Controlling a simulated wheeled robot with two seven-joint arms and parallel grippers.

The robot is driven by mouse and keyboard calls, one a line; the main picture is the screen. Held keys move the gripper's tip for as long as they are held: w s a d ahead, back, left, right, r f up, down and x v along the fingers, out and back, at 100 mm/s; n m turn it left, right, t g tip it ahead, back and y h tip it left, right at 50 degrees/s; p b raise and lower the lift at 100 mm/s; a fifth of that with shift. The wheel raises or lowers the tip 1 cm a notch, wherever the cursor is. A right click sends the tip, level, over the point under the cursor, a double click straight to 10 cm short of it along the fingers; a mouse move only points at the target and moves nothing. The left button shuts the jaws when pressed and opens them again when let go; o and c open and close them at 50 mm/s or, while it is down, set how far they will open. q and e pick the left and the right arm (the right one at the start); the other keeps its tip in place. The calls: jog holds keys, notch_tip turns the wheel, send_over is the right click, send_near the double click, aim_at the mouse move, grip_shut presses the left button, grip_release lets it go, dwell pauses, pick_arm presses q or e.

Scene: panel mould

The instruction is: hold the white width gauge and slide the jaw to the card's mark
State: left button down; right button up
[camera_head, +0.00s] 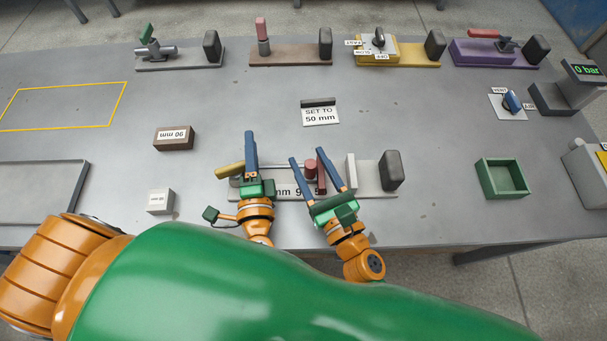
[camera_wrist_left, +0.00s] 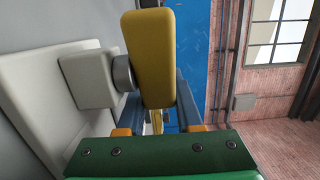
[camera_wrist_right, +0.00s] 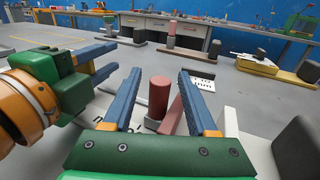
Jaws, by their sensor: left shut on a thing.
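The white width gauge (camera_head: 372,178) lies at the table's near edge, with a yellow handle (camera_head: 228,170) at its left end. The left wrist view shows the yellow handle (camera_wrist_left: 150,50) between my left gripper's fingers. My left gripper (camera_head: 250,145) is shut on that handle. A red knob (camera_head: 310,168) stands on the gauge's slide. My right gripper (camera_head: 308,156) is open, one finger on each side of the red knob (camera_wrist_right: 159,92), with gaps visible. The card (camera_head: 320,117) behind the gauge reads "SET TO 50 mm". My grippers hide part of the scale.
A brown block (camera_head: 174,138) and a white block (camera_head: 161,201) stand left of the gauge. A dark post (camera_head: 391,170) stands at its right end. A green open box (camera_head: 502,178) is further right. Several fixtures line the back edge. The table's middle is mostly clear.

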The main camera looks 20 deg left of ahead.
jog(key=v, duration=1.2)
pick_arm(q)
jog(key=c, duration=0.5)
grip_release()
